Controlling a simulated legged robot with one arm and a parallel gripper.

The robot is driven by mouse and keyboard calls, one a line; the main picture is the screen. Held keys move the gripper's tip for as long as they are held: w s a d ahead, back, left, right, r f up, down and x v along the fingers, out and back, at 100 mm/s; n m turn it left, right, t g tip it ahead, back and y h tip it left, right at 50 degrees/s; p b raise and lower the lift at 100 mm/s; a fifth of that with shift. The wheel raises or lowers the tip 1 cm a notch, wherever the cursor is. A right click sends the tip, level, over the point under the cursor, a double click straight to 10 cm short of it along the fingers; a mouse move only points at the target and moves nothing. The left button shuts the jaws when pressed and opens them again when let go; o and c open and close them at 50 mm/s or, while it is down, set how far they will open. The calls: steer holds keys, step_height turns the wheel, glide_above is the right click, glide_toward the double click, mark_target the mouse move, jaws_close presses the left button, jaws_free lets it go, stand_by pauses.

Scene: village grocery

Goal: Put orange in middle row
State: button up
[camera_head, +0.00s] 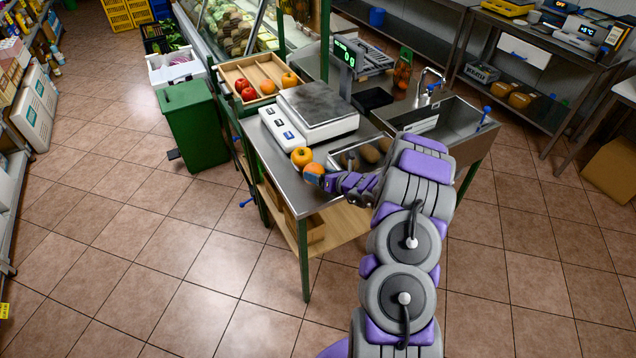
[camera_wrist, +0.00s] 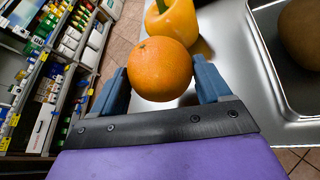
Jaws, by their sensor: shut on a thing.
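My gripper (camera_wrist: 162,82) is shut on an orange (camera_wrist: 159,68), with a blue finger on each side of it. In the head view the orange (camera_head: 313,169) is at the front left corner of the metal counter (camera_head: 309,200), beside a yellow-orange pepper (camera_head: 301,157). I cannot tell whether the orange touches the counter. The pepper also shows just beyond the orange in the wrist view (camera_wrist: 174,22). A wooden tray (camera_head: 234,73) with dividers stands behind the scale. Red round produce (camera_head: 248,94) is at its left front, and orange-coloured round pieces (camera_head: 289,80) are in the middle and right rows.
A white scale (camera_head: 310,113) stands between my gripper and the wooden tray. A metal bin (camera_head: 345,158) of brown produce is right of the orange, and a sink (camera_head: 440,118) lies beyond. A green bin (camera_head: 192,124) stands left of the counter. The tiled floor in front is clear.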

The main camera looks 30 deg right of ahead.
steer(key=shift+w+f, duration=0.3)
steer(key=shift+w, duration=0.05)
steer(key=f, duration=0.1)
steer(key=f+b, duration=0.1)
steer(key=shift+d+f, duration=0.2)
steer(key=shift+f, duration=0.1)
steer(key=shift+a+f, duration=0.2)
steer(key=shift+f, duration=0.05)
steer(key=shift+a, duration=0.1)
steer(key=shift+r, duration=0.1)
steer(key=o, duration=1.1)
